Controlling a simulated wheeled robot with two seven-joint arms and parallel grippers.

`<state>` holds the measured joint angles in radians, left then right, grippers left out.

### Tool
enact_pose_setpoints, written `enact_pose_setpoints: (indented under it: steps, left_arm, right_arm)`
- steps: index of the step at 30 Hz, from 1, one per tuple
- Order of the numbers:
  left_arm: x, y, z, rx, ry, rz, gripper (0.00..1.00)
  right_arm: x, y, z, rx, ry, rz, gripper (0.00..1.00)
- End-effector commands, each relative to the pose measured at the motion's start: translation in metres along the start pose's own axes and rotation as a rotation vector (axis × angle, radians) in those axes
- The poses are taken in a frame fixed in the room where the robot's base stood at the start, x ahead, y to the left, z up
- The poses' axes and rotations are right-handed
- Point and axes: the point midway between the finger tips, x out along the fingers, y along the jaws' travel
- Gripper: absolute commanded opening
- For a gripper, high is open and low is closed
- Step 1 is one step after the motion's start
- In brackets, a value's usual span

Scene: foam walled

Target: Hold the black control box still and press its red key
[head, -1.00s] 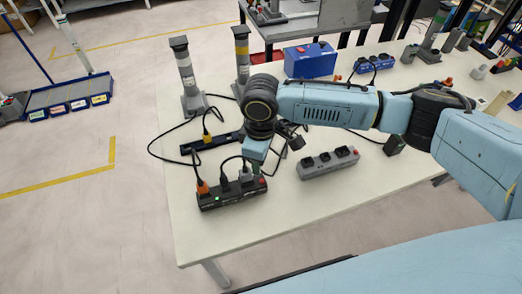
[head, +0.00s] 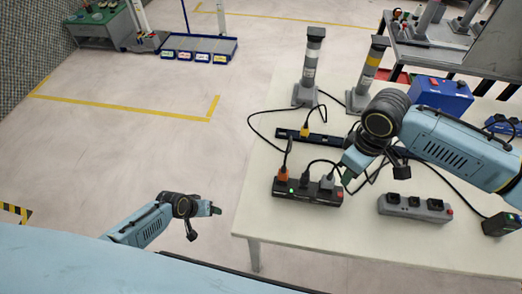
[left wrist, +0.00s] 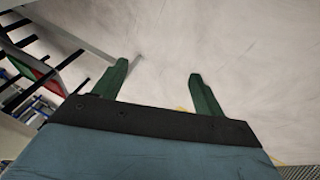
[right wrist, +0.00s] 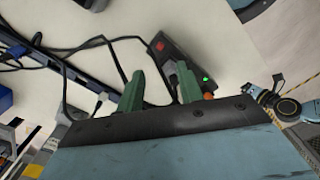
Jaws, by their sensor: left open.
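The black control box (head: 308,193) lies near the table's left front edge, with an orange plug, a black plug and a grey plug in its top. Its red key (right wrist: 160,46) shows at one end in the right wrist view, a green light at the other. My right gripper (head: 348,180) is by the box's right end in the head view; its fingers (right wrist: 160,68) are apart, seen in front of the box, and contact cannot be told. My left gripper (head: 215,210) is off the table's left edge; its fingers (left wrist: 158,69) are open and empty over the floor.
A grey socket strip (head: 415,208) lies right of the box. A dark strip (head: 312,138) and loose black cables lie behind it. Two grey posts (head: 311,70) and a blue case (head: 441,95) stand further back. The table's front left corner is bare.

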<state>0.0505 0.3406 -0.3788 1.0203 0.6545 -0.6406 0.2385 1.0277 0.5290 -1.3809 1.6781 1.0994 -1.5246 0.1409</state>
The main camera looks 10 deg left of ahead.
Motion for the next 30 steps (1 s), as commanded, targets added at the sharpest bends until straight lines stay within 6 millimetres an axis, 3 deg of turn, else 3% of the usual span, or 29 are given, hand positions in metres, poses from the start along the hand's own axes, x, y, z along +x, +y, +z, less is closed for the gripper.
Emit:
enact_pose_setpoints:
  steps: [1, 3, 6, 9, 18, 30]
  left_arm:
    - [-0.013, 0.015, -0.030, -0.022, 0.012, 0.040, 0.71]
    - [-0.031, 0.037, -0.061, -0.065, 0.008, 0.100, 0.71]
    - [-0.060, 0.073, -0.099, -0.133, -0.017, 0.186, 0.71]
    - [-0.091, 0.114, -0.122, -0.240, -0.076, 0.252, 0.71]
    - [-0.138, 0.187, -0.132, -0.589, -0.236, 0.242, 0.71]
    - [-0.194, 0.246, -0.116, -1.046, -0.367, 0.059, 0.71]
  right_arm:
    - [0.000, 0.000, 0.000, 0.000, 0.000, 0.000, 0.36]
    - [0.000, 0.000, 0.000, 0.000, 0.000, 0.000, 0.36]
    - [0.000, 0.000, 0.000, 0.000, 0.000, 0.000, 0.36]
    - [0.000, 0.000, 0.000, 0.000, 0.000, 0.000, 0.36]
    - [0.000, 0.000, 0.000, 0.000, 0.000, 0.000, 0.36]
    - [0.000, 0.000, 0.000, 0.000, 0.000, 0.000, 0.36]
